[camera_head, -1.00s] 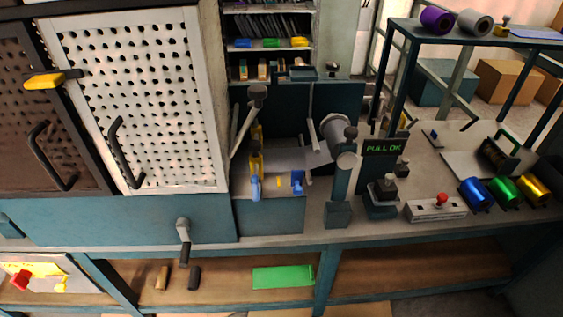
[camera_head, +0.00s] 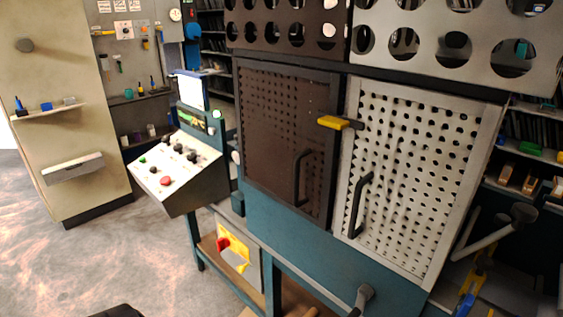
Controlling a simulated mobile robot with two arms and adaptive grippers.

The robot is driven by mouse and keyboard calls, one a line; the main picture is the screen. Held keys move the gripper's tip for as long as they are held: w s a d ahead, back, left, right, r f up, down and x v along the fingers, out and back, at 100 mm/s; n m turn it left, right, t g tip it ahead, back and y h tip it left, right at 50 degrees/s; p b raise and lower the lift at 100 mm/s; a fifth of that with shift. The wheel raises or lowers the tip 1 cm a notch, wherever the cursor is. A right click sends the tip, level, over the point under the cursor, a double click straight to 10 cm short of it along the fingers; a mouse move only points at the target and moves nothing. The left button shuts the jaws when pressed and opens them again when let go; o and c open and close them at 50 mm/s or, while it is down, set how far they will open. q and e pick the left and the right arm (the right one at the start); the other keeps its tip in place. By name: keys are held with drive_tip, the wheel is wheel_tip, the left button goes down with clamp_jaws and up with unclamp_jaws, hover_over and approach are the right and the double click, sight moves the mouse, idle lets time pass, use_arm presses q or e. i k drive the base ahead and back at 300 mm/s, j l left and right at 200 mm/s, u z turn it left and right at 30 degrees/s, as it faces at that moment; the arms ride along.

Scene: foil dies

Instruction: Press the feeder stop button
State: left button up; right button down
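A sloped control console (camera_head: 178,170) stands left of the machine. On its face are a red button (camera_head: 166,181), a small green button (camera_head: 142,160) and several dark knobs (camera_head: 178,148). I cannot read any labels, so I cannot tell which control is the feeder stop. Neither of my grippers is in view. A dark shape at the bottom edge is too cut off to identify.
The machine has a brown perforated door (camera_head: 285,140) and a white one (camera_head: 405,185), both with black handles. A yellow latch (camera_head: 333,122) sits between them. A red-and-yellow switch (camera_head: 232,251) is below the console. Open floor (camera_head: 110,260) lies at left.

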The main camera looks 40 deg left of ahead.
sight(165, 181)
drive_tip(key=u, duration=2.05)
